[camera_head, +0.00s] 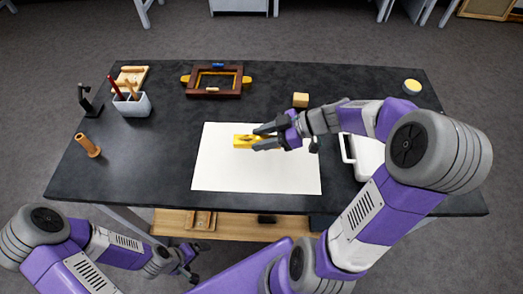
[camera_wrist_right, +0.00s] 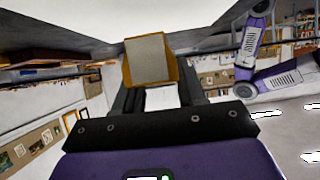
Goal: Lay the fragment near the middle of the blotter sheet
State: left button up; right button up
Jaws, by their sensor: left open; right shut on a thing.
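The fragment (camera_head: 243,141) is a small gold-yellow block over the middle of the white blotter sheet (camera_head: 225,175). My right gripper (camera_head: 257,139) is shut on its right end. In the right wrist view the fragment (camera_wrist_right: 148,60) sits between the fingers, with a pale grey face and gold edges. I cannot tell whether it touches the sheet. My left gripper (camera_head: 188,271) is open and empty, low in the head view, off the table's front edge.
A dark wooden frame (camera_head: 190,82) with yellow clamps lies behind the sheet. A small wooden block (camera_head: 300,100) is behind my right gripper. A white tray (camera_head: 368,155) is partly hidden by my right arm. A pen cup (camera_head: 132,104) and wooden spool (camera_head: 87,146) stand left.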

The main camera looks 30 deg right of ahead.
aim_at(262, 156)
notch_tip(262, 156, down, 5)
jog(key=shift+f+b, duration=0.1)
jog(key=shift+b, duration=0.5)
